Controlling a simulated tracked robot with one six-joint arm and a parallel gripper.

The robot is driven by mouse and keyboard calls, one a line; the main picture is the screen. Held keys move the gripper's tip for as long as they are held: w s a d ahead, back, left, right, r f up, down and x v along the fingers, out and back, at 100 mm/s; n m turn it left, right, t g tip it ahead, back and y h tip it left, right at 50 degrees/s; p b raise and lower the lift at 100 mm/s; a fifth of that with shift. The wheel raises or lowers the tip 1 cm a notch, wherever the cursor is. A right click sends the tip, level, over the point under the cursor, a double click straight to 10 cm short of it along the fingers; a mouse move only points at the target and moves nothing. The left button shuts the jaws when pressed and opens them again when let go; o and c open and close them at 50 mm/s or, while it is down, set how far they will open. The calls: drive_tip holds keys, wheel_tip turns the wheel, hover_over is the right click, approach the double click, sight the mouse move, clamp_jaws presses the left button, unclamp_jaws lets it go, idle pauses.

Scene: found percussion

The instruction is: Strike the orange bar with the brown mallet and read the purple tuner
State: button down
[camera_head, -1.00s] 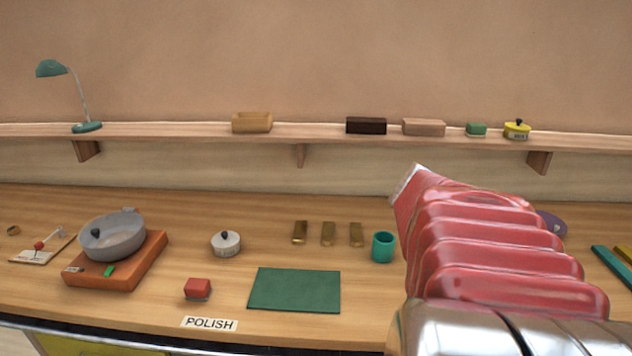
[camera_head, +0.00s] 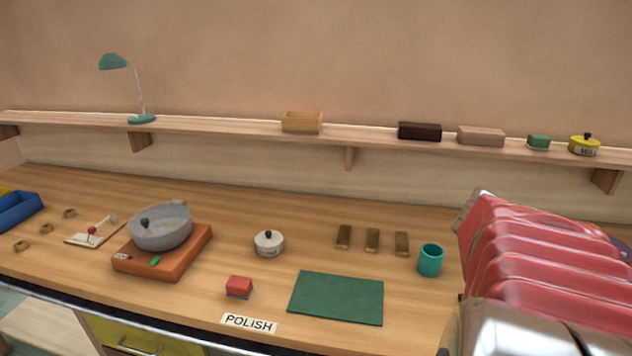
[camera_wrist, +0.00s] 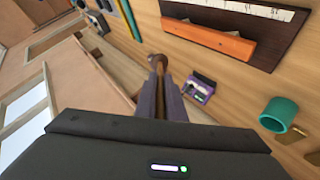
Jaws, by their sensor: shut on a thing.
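The brown mallet (camera_wrist: 157,61) is in the wrist view, its head just beyond the fingertips. My gripper (camera_wrist: 160,92) is shut on it; the fingers hide most of its handle. The orange bar (camera_wrist: 208,38) lies along a dark panel (camera_wrist: 262,50) at the upper right, apart from the mallet. The purple tuner (camera_wrist: 199,87) is right of the fingers; its reading is too small to make out. In the head view my red arm covers the right side and hides gripper, mallet and bar. A purple edge (camera_head: 622,246) shows behind it; I cannot tell what it is.
A teal cup (camera_head: 430,260) stands beside my arm, near three brass pieces (camera_head: 372,240) and a green mat (camera_head: 337,298). A grey pan (camera_head: 161,229) on an orange block, a small lidded pot (camera_head: 268,243) and a red block (camera_head: 239,286) stand further left. A shelf (camera_head: 230,128) runs behind.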

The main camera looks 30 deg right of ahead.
drive_tip(key=shift+f, duration=1.2)
wheel_tip(320, 180, down, 7)
drive_tip(key=d+y, duration=0.2)
wheel_tip(320, 180, up, 7)
drive_tip(key=shift+s+f, duration=0.15)
drive_tip(key=shift+f, duration=0.05)
drive_tip(key=shift+a, duration=0.1)
